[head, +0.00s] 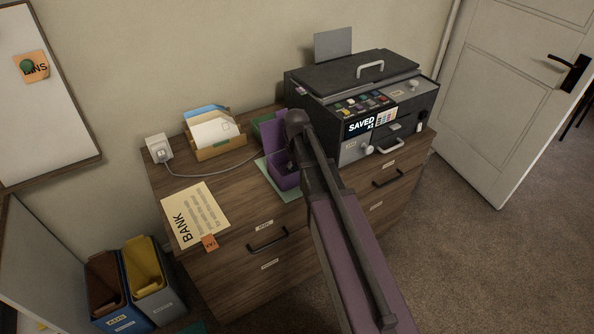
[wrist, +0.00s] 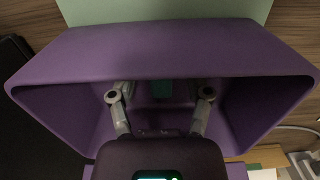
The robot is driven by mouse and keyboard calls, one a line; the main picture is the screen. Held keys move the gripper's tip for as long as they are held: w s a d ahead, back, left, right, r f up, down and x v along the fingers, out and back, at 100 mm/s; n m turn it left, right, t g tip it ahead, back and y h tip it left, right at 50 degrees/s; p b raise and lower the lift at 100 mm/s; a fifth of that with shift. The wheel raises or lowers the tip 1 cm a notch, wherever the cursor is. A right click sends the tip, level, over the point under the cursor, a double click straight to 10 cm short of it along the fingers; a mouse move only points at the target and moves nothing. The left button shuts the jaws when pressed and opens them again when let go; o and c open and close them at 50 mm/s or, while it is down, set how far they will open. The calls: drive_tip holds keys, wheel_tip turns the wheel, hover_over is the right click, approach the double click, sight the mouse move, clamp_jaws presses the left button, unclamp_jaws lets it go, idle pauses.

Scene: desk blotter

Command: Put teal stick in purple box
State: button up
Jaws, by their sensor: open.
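The purple box (head: 286,181) stands on the dresser top with its lid raised behind it, partly hidden by my arm in the head view. In the wrist view the box (wrist: 170,48) fills most of the picture, its mouth facing the camera. My gripper (wrist: 162,92) reaches into the mouth with its two fingers spread apart. I cannot see the stick in the head view.
A pale green mat (head: 290,194) lies under the box. A dark printer (head: 360,80) stands to the right, close to my arm. A letter holder (head: 215,145), a white plug box (head: 158,147) with a cable and a bank paper (head: 195,215) lie to the left.

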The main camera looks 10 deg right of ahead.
drive_tip(key=shift+r, duration=0.2)
wheel_tip(320, 180, up, 12)
drive_tip(key=p, duration=1.2)
drive_tip(key=shift+w, duration=0.25)
idle(0.3)
drive_tip(key=s+m, duration=0.3)
drive_tip(key=s, duration=1.3)
drive_tip(key=shift+a+t, duration=0.3)
drive_tip(key=shift+a, duration=0.05)
